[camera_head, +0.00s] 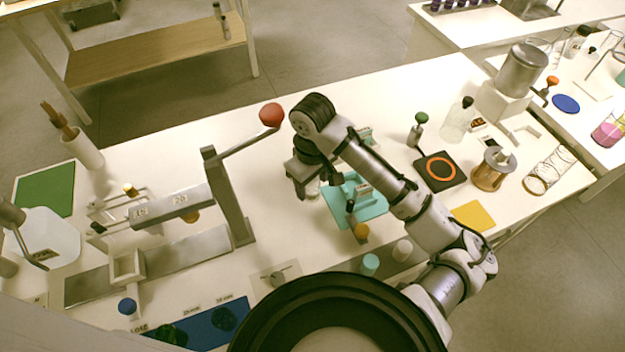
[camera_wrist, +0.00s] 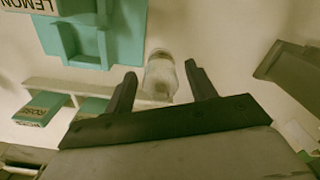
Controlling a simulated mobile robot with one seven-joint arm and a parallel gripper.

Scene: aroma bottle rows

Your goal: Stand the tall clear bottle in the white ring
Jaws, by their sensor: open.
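My gripper (camera_head: 302,188) is open above the white table. In the wrist view its two dark fingers (camera_wrist: 162,72) point toward a small clear glass bottle (camera_wrist: 160,80), which shows in the gap between them, with no visible contact. In the head view this bottle (camera_head: 314,189) is mostly hidden under the gripper. A larger clear bottle with a dark cap (camera_head: 456,122) stands upright farther right. I cannot tell for sure which is the task's tall bottle. I cannot make out a white ring clearly in either view.
A teal stand (camera_head: 372,205) is close right of my gripper. A grey press with a red-knobbed lever (camera_head: 270,115) stands left. A black pad with an orange ring (camera_head: 440,170) and a copper pot (camera_head: 490,172) are right. The table behind the press is mostly clear.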

